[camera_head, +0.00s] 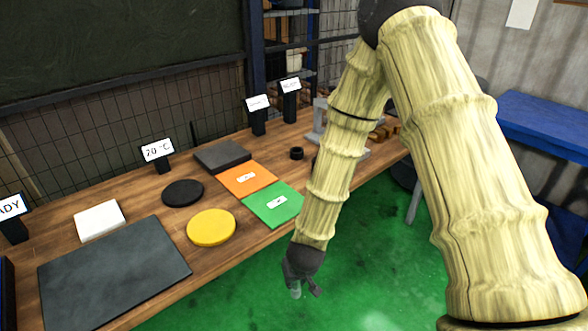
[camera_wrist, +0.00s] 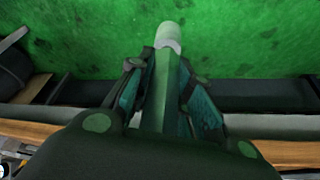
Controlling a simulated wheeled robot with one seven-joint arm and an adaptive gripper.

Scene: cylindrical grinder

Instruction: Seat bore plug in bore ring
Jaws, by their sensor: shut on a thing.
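My gripper (camera_head: 303,286) hangs in front of the table's front edge, over the green floor, pointing down. In the wrist view its fingers (camera_wrist: 163,85) are shut on the bore plug (camera_wrist: 169,38), a slim rod with a pale rounded end that sticks out past the fingertips. A small black ring (camera_head: 297,153), which looks like the bore ring, stands on the table behind the green mat, left of my arm. The plug is well apart from it.
The wooden table (camera_head: 130,208) carries a green mat (camera_head: 272,205), an orange mat (camera_head: 246,178), a yellow disc (camera_head: 211,227), a black disc (camera_head: 183,193) and a large dark plate (camera_head: 112,275). A grey stand (camera_head: 320,122) is partly behind my arm. Floor before the table is clear.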

